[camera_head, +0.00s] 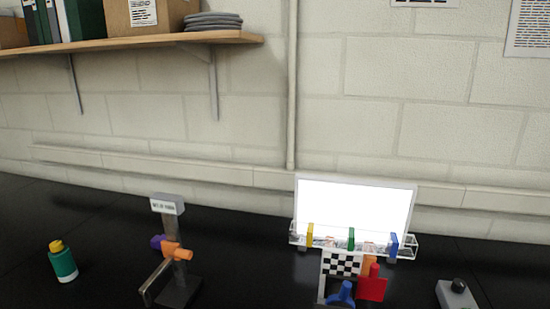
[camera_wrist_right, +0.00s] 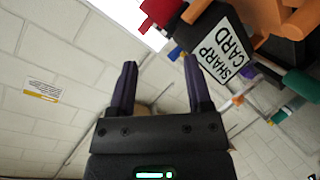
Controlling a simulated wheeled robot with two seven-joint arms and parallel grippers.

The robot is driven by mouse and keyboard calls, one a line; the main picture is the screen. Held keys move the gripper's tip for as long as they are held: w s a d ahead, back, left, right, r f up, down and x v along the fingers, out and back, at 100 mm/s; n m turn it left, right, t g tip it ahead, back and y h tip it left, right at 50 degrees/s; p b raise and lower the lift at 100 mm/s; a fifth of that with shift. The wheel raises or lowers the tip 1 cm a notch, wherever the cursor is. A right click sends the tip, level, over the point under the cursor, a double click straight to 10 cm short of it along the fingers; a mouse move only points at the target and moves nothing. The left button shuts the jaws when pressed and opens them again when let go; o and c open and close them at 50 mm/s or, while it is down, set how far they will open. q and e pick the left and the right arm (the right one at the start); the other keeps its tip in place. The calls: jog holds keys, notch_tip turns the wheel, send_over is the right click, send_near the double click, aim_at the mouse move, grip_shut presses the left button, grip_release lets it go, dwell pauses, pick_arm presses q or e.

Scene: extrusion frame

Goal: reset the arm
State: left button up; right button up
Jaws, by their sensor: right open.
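My right gripper (camera_wrist_right: 160,75) shows in the right wrist view with its two dark fingers apart and nothing between them. Neither gripper shows in the head view. A grey post (camera_head: 180,270) on a dark base stands on the black table in the head view, with an orange clamp (camera_head: 177,252) and a small sign on top. A bright white panel (camera_head: 353,212) stands to its right behind a clear rail with yellow, green and blue clips. In the wrist view a "SHARP CARD" label (camera_wrist_right: 222,53) is beyond the right finger, near a red piece (camera_wrist_right: 160,13).
A checkerboard plate (camera_head: 341,263), a red piece (camera_head: 372,285) and a blue piece (camera_head: 342,294) stand before the panel. A green bottle (camera_head: 64,265) with a yellow cap is at left, a grey box (camera_head: 457,295) at right. A wall shelf (camera_head: 130,42) hangs above.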

jog(key=s+a+f+m+g+y, duration=0.1)
jog(key=s+a+f+m+g, duration=0.2)
jog(key=s+f+g, duration=0.35)
jog(key=s+a+f+m+g+y, duration=0.2)
jog(key=s+a+f+m+g, duration=0.15)
jog(key=s, duration=0.55)
jog(key=s+d+f+g+b, duration=0.2)
jog(key=f+b, duration=0.5)
jog(key=f, duration=1.7)
jog(key=s+d+f+g+h+b, duration=0.1)
jog(key=s+f+b, duration=0.3)
jog(key=s+f, duration=1)
jog(key=shift+s+d+f+n, duration=0.15)
jog(key=shift+d+f+n, duration=0.2)
jog(key=shift+d+f, duration=0.25)
